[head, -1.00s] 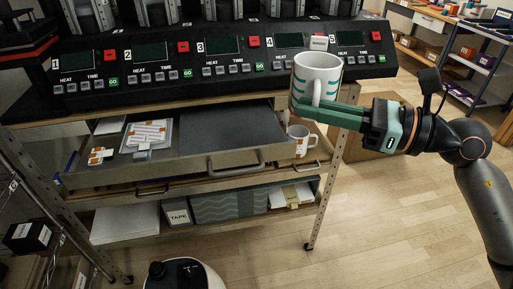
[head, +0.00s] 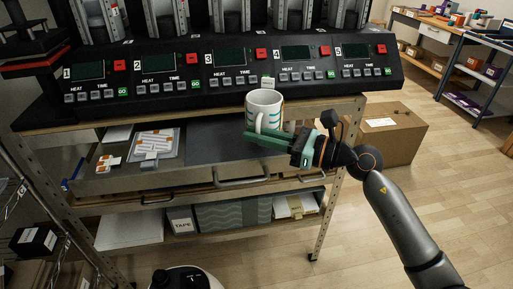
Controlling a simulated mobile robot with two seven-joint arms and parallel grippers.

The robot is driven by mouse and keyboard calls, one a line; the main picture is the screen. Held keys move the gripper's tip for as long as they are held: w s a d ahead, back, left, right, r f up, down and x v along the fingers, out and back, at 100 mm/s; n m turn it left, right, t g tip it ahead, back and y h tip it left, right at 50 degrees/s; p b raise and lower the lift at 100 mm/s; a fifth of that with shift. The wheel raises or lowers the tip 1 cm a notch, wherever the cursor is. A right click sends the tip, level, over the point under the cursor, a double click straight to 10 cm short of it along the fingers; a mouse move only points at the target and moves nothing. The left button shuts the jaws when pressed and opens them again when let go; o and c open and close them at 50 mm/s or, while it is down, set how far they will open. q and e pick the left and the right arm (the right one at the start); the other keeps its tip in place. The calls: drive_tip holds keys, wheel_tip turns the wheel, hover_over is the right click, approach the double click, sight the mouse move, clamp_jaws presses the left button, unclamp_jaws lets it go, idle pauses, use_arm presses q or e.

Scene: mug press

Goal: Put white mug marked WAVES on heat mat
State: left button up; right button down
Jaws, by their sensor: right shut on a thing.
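The white mug (head: 264,103) with teal wave-like bands is upright, held by my right gripper (head: 252,138), whose green fingers are shut on it low down near the handle. I cannot read the word WAVES on it. A dark grey flat surface (head: 208,151), which looks like the heat mat, lies in the open drawer under the presses. The mug is in the air over the right part of that surface, apart from it as far as I can tell. The mug and gripper hide that right part. My left gripper is out of view.
A row of numbered press panels (head: 222,80) stands just behind the mug. Papers and a clear-wrapped pack (head: 156,143) lie at the drawer's left. A metal handle (head: 242,181) sticks out in front. A cardboard box (head: 395,135) stands on the floor at right.

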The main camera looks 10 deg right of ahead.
drive_tip(key=shift+w+a+f, duration=0.1)
drive_tip(key=shift+f, duration=0.55)
drive_tip(key=shift+w+a+f, duration=0.1)
drive_tip(key=shift+f, duration=0.5)
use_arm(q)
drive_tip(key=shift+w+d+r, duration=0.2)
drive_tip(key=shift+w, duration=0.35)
use_arm(e)
drive_tip(key=shift+f, duration=0.5)
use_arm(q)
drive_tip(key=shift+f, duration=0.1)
